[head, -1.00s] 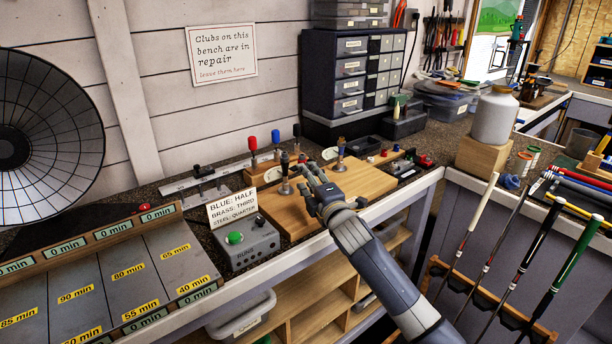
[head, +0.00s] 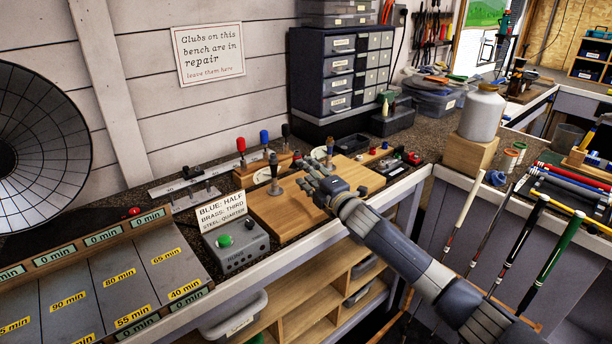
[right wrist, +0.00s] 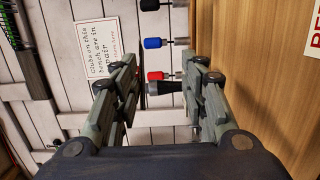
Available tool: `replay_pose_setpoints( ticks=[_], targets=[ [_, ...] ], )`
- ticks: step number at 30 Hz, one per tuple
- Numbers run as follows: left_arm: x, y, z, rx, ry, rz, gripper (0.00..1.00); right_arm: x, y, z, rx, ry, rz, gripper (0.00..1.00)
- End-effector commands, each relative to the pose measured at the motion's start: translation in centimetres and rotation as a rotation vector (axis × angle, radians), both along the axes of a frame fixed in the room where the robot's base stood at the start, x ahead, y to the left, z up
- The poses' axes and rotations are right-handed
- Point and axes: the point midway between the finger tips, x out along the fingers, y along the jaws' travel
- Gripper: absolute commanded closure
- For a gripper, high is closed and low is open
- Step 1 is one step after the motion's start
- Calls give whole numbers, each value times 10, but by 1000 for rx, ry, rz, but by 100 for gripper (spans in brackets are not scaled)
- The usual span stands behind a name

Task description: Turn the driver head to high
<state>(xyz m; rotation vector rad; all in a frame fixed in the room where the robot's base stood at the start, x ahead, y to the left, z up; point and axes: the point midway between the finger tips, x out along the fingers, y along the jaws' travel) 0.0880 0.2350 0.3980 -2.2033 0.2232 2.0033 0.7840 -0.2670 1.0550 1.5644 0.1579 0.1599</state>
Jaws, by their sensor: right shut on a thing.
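My right gripper (head: 302,176) is low over the wooden board on the bench. A black-handled upright fitting (head: 274,176) with a metal foot stands on the board, just left of the fingers in the head view. I cannot make out a driver head or a "high" mark. My left gripper is not in view.
The wooden board (head: 285,222) lies at the bench's front edge. Red (head: 241,145) and blue (head: 264,137) handles stand behind it. A grey control box (head: 238,247) with a green button and a card stand at its left. Golf clubs (head: 520,240) lean in a rack at right.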

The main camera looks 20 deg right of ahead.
Motion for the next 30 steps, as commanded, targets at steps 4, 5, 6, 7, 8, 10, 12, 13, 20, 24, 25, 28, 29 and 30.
replay_pose_setpoints(
  ticks=[4, 5, 6, 7, 8, 10, 12, 13, 20, 24, 25, 28, 29, 30],
  targets=[
    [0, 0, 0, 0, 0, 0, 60, 4, -10, 2, -7, 2, -15, 100],
    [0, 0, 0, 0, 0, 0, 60, 4, -10, 2, -7, 1, -15, 100],
    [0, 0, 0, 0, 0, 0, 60, 4, -10, 2, -7, 1, -15, 100],
    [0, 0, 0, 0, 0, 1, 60, 5, -10, 2, -7, 1, -15, 100],
    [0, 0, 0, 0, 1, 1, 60, 5, -11, 2, -7, 1, -15, 100],
    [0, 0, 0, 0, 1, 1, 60, 5, -11, 2, -7, 0, -15, 100],
    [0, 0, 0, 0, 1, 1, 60, 5, -11, 2, -7, 0, -15, 100],
    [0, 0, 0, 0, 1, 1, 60, 5, -11, 2, -7, 0, -15, 100],
    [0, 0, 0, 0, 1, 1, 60, 5, -11, 3, -6, -1, -15, 100],
    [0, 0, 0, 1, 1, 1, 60, 5, -11, 3, -5, -1, -15, 56],
    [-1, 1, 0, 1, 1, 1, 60, 5, -11, 3, -5, -1, -15, 49],
    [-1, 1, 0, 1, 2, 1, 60, 5, -9, 2, -4, -1, -11, 42],
    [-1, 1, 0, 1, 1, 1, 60, 5, -9, 2, -4, -1, -10, 42],
    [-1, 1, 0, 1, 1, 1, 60, 5, -8, 2, -3, -1, -9, 42]
  ],
)
